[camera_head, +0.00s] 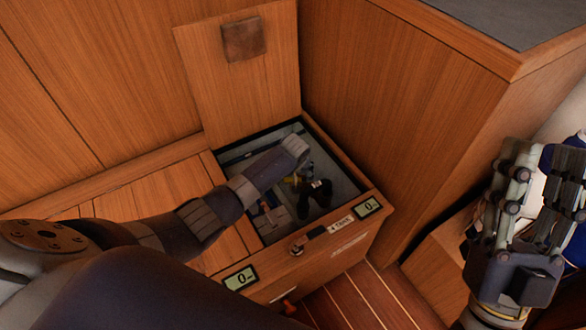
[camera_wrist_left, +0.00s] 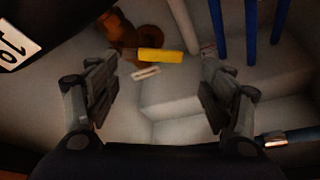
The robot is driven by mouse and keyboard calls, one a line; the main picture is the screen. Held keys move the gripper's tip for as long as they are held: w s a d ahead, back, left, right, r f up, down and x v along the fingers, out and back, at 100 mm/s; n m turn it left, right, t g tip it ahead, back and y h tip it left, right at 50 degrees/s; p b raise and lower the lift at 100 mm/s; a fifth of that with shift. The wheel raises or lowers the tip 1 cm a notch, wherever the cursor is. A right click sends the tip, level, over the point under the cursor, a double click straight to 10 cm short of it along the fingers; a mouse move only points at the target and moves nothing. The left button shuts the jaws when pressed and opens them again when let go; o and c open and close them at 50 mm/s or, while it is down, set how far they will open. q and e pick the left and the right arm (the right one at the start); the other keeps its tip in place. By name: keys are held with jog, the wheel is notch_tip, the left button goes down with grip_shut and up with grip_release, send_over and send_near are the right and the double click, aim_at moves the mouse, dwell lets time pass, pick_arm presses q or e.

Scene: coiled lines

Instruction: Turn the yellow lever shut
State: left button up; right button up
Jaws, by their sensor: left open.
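The yellow lever (camera_wrist_left: 160,55) shows in the left wrist view as a short bar beside a brown-orange valve body (camera_wrist_left: 125,38). It lies roughly crosswise in the picture. My left gripper (camera_wrist_left: 157,85) is open, with one finger on each side of the lever's line and nothing held between them. The lever appears beyond the fingertips, apart from both. In the head view my left arm reaches into the open locker, and the dark gripper (camera_head: 314,194) is down inside it. The lever is hard to make out there. My right gripper (camera_head: 530,205) is at the right, fingers apart and empty.
The open locker (camera_head: 345,178) has a raised wooden lid (camera_head: 243,75) behind it and a tall wooden cabinet (camera_head: 400,110) close on its right. Blue pipes (camera_wrist_left: 250,30), a white pipe (camera_wrist_left: 182,25) and pale stepped blocks (camera_wrist_left: 190,105) crowd the inside.

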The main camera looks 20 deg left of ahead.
pick_arm(q)
jog(key=v, duration=0.6)
jog(key=shift+s+r, duration=0.1)
